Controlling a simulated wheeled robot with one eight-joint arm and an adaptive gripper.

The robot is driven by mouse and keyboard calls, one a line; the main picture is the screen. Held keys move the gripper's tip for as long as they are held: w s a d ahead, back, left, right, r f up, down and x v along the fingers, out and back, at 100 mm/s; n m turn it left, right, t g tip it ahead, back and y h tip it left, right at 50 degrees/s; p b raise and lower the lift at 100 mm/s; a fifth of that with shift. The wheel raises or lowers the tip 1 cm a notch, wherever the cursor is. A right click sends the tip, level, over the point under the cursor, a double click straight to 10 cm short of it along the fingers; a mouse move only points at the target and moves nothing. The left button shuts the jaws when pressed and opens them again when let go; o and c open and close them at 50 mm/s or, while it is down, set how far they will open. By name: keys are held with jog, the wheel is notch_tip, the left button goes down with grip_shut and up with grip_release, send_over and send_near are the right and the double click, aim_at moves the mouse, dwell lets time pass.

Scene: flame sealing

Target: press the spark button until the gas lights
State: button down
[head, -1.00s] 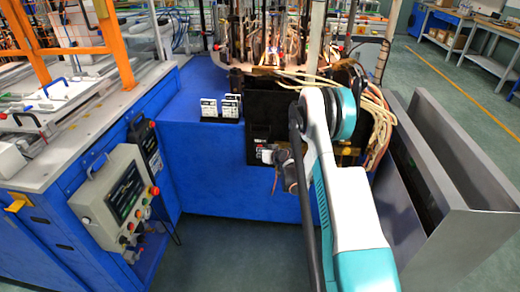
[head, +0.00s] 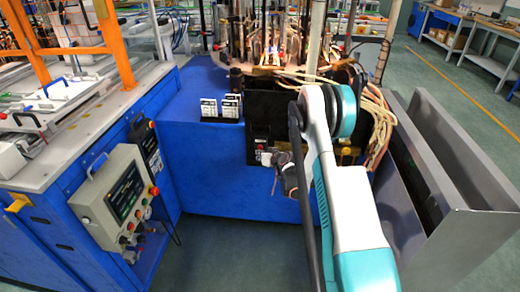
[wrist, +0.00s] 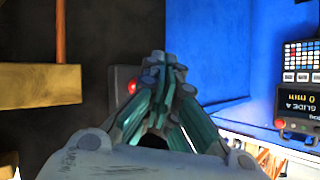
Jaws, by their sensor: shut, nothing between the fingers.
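In the wrist view a small red button (wrist: 131,86) sits on a grey plate on the dark face, partly hidden by my fingers. My gripper (wrist: 165,65) is shut and empty, its fingertips just right of the red button in that view. I cannot tell whether they touch anything. In the head view my gripper (head: 280,160) is low in front of the machine's black front panel (head: 259,125), beside a small white plate (head: 267,158). The burner area (head: 270,58) above shows bright yellow-orange patches among the rods; I cannot tell for sure that these are flames.
A control box (head: 120,195) with a screen and buttons hangs on the blue cabinet at left. Pale hoses (head: 378,115) hang at right, beside a grey metal bin (head: 440,165). Floor is clear in front.

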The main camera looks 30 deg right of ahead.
jog(key=shift+s+a, duration=0.7)
jog(key=shift+s, duration=0.35)
jog(key=shift+s+a, duration=0.7)
jog(key=shift+s, duration=0.3)
jog(key=s+a+r+n+g, duration=0.1)
jog(key=a+r, duration=0.3)
jog(key=r, duration=0.4)
jog(key=s+a+r, duration=0.2)
jog(key=a+r, duration=0.1)
jog(key=r, duration=0.5)
jog(key=s+a+r+g+p, duration=0.2)
jog(key=s+a+r, duration=0.7)
jog(key=s+r, duration=0.45)
jog(key=s+a+r+n, duration=0.1)
jog(key=s+a+r, duration=0.15)
jog(key=s, duration=0.25)
jog(key=s+a+r, duration=0.2)
jog(key=s+r, duration=0.1)
jog(key=s, duration=0.2)
jog(key=s+f+g+b, duration=0.2)
jog(key=s+f, duration=0.2)
jog(key=s, duration=1)
jog(key=shift+s+h, duration=0.25)
jog(key=shift+h, duration=0.15)
